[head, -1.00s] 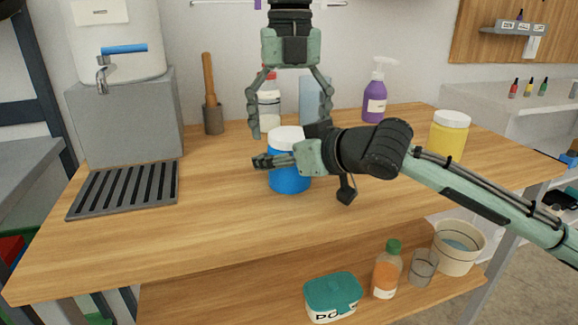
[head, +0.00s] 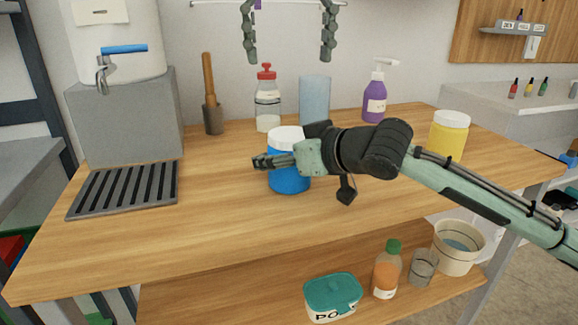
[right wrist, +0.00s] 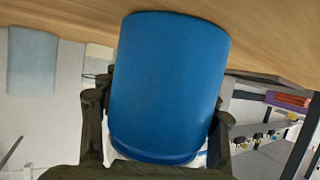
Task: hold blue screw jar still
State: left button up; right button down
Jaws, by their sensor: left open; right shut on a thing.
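The blue screw jar (head: 290,178) with a white lid stands upright on the wooden table. My right gripper (head: 268,162) is shut on it from the right side, its fingers around the jar's body. In the right wrist view the blue jar (right wrist: 168,85) fills the middle, with a dark finger (right wrist: 92,125) on one side and another on the other side. The right gripper and wrist hide part of the jar in the head view. My left gripper (head: 289,50) is open and empty, high above the back of the table, with only its fingers in view.
Behind the jar stand a red-topped bottle (head: 267,105), a light blue cylinder (head: 314,100) and a purple pump bottle (head: 375,95). A yellow jar (head: 449,140) is at right. A drain grate (head: 125,190) lies at left. The front of the table is clear.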

jog(key=shift+c, duration=1.7)
grip_release()
jog(key=v, duration=1.2)
jog(key=shift+r, duration=0.1)
